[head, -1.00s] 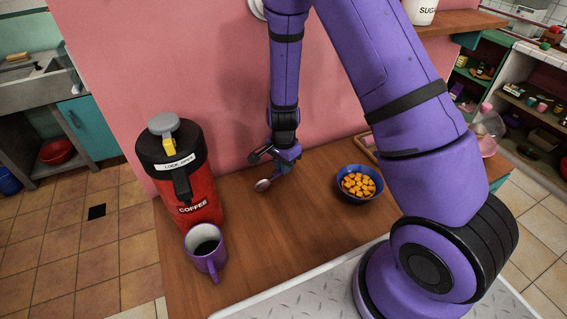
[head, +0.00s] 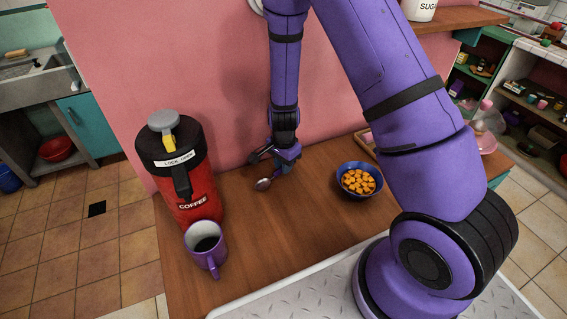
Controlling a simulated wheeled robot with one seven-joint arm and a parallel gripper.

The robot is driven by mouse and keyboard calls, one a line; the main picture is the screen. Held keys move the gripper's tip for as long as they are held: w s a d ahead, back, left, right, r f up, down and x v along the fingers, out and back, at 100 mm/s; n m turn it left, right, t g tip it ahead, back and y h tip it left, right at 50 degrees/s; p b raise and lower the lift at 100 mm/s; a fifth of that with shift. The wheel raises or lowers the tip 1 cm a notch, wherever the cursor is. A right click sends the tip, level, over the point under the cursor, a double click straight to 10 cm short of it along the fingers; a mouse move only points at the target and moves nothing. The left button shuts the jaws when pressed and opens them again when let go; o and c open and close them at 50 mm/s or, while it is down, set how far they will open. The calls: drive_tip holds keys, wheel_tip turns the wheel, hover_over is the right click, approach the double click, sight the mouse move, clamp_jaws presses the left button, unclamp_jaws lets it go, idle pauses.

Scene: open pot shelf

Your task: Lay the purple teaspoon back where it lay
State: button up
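The purple teaspoon (head: 263,184) shows at the back of the wooden counter (head: 262,232), close to the pink wall. Its silver bowl points to the lower left. Its handle runs up and to the right under my gripper (head: 278,163) and is mostly hidden there. My gripper points down, right at the handle and low over the counter. Its fingers are small and dark in this view, and I cannot tell whether they are closed on the handle. I also cannot tell whether the spoon touches the wood.
A red coffee dispenser (head: 190,196) stands at the left. A purple mug (head: 206,258) with dark liquid is in front of it. A blue bowl (head: 344,190) with orange cubes is right of my gripper. The middle of the counter is clear.

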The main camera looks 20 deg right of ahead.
drive_tip(key=o, duration=0.4)
drive_tip(key=shift+c, duration=0.2)
drive_tip(key=shift+r, duration=0.1)
drive_tip(key=s+d+r+n+t+y, duration=0.1)
drive_tip(key=s+r+n, duration=0.25)
drive_tip(key=r, duration=1.25)
drive_tip(key=s+r+n+t+y, duration=0.1)
drive_tip(key=s+r+n, duration=0.3)
drive_tip(key=r, duration=1.2)
drive_tip(key=s+d+r+n+t+h, duration=0.1)
drive_tip(key=s+r+n, duration=0.2)
drive_tip(key=s, duration=0.6)
drive_tip(key=s+d+r+n+t+h, duration=0.1)
drive_tip(key=s+d+r+n+t, duration=0.1)
drive_tip(key=s+r, duration=0.5)
drive_tip(key=shift+s+r+n, duration=0.4)
drive_tip(key=shift+s+n, duration=0.15)
drive_tip(key=shift+s, duration=0.35)
